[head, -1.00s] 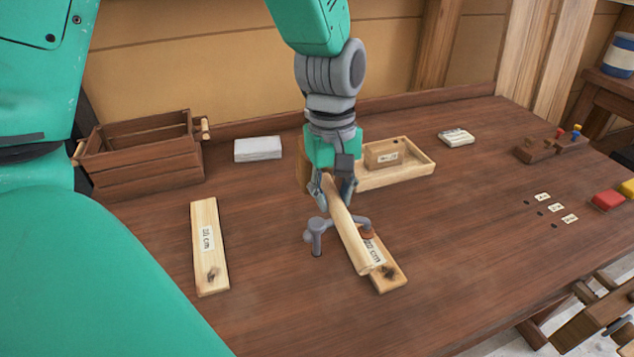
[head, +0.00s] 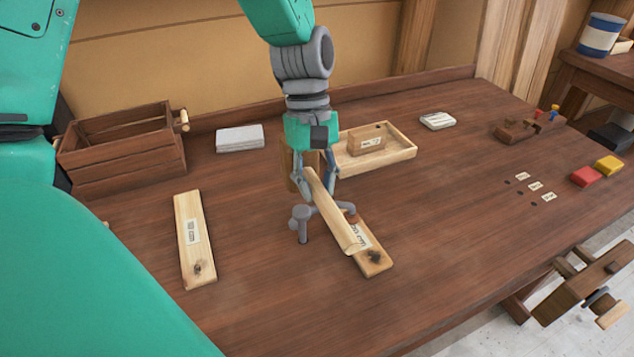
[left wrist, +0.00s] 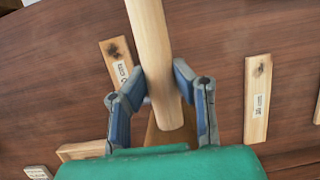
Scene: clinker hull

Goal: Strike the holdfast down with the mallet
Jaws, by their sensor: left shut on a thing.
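My left gripper (head: 318,186) is shut on the pale handle of the mallet (head: 337,217). The handle slopes from the jaws toward the front. A brown block behind the jaws (head: 294,172), mostly hidden, looks like the mallet's head. In the left wrist view the handle (left wrist: 153,45) runs up between the fingers. The grey holdfast (head: 303,224) stands upright in the bench, just below the gripper. Its arm reaches right, partly behind the handle, to a reddish pad (head: 351,217) over a labelled board (head: 375,261). I cannot tell whether the pad presses on it. My right gripper is out of view.
Another labelled board (head: 190,258) lies at left; it also shows in the left wrist view (left wrist: 258,110). A wooden crate (head: 125,167), grey block (head: 240,138) and shallow tray (head: 403,151) stand behind. The front middle is clear.

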